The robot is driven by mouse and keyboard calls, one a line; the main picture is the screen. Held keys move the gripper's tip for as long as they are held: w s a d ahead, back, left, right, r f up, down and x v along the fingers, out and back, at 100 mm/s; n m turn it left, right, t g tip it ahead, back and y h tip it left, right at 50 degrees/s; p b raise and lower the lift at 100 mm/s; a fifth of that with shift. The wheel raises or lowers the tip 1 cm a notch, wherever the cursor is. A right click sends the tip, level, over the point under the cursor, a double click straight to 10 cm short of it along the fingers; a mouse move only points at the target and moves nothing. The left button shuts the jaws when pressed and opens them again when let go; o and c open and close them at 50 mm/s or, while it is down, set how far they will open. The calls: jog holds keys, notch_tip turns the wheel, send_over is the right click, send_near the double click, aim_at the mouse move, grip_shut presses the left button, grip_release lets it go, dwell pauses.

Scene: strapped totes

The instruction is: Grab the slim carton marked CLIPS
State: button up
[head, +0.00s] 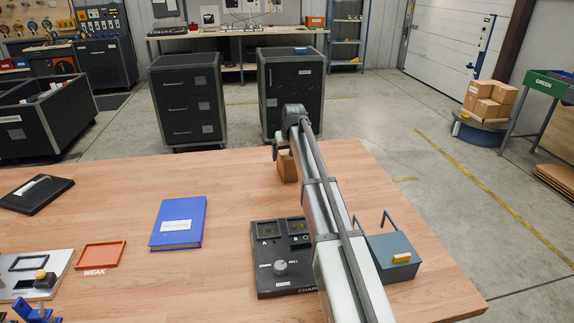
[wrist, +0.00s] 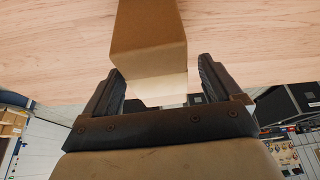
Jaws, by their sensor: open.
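A slim brown carton (head: 287,166) stands on the wooden table near its far edge, partly hidden behind my arm. No CLIPS marking can be read on it. In the wrist view the brown carton (wrist: 148,38) runs out of the top of the picture, with a paler strip at its lower end. My gripper (wrist: 159,66) is open, with one dark finger on each side of the carton's lower end. Gaps show between fingers and carton, and I cannot tell whether it is fully between them. In the head view my gripper (head: 279,150) is at the carton, mostly hidden.
A dark control box with a knob (head: 281,268) and a blue-grey box with upright handles (head: 392,262) flank my arm. A blue book (head: 178,222), an orange tray marked WEAK (head: 101,256) and a black case (head: 36,194) lie left. The table between book and carton is clear.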

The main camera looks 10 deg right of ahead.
jog(key=shift+x, duration=1.75)
jog(key=shift+d+f, duration=0.1)
jog(key=shift+f, duration=0.2)
jog(key=c, duration=1.3)
